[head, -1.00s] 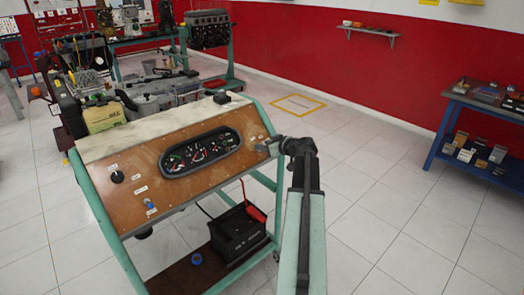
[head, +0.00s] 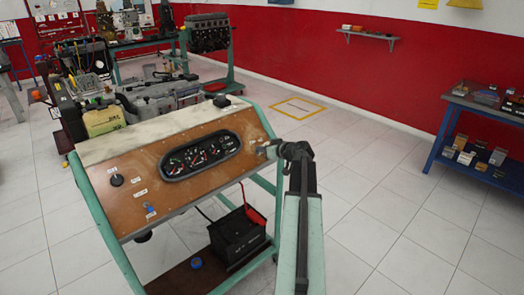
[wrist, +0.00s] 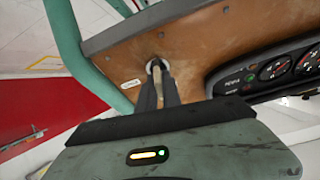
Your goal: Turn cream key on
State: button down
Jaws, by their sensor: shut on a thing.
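The cream key (wrist: 158,70) sits in a round dark switch with a pale rim on the brown instrument panel (wrist: 190,50), seen in the wrist view. My gripper (wrist: 158,88) is shut on the key, one dark finger on each side of it. The fingers hide part of the key, so its turned position is hard to tell. In the head view my gripper (head: 266,149) reaches the right end of the panel (head: 135,212), and the key is too small there to make out clearly.
The gauge cluster (head: 200,155) lies left of my gripper in the head view. A battery (head: 238,238) stands below on the green frame. The floor at right is open, with a blue shelf (head: 470,135) beyond.

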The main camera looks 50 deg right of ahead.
jog(key=m+h, duration=0.1)
jog(key=m, duration=0.2)
jog(key=m+g+h+p, duration=0.1)
jog(key=m, duration=0.2)
jog(key=shift+w+r+m, duration=0.1)
jog(key=shift+m, duration=0.3)
dwell(0.3)
jog(key=c, duration=1.5)
grip_release()
jog(key=p+v, duration=0.3)
jog(key=v, duration=0.4)
jog(key=shift+s+a+r+p, duration=0.1)
jog(key=shift+s+a+p, duration=0.05)
jog(key=shift+s+p, duration=0.15)
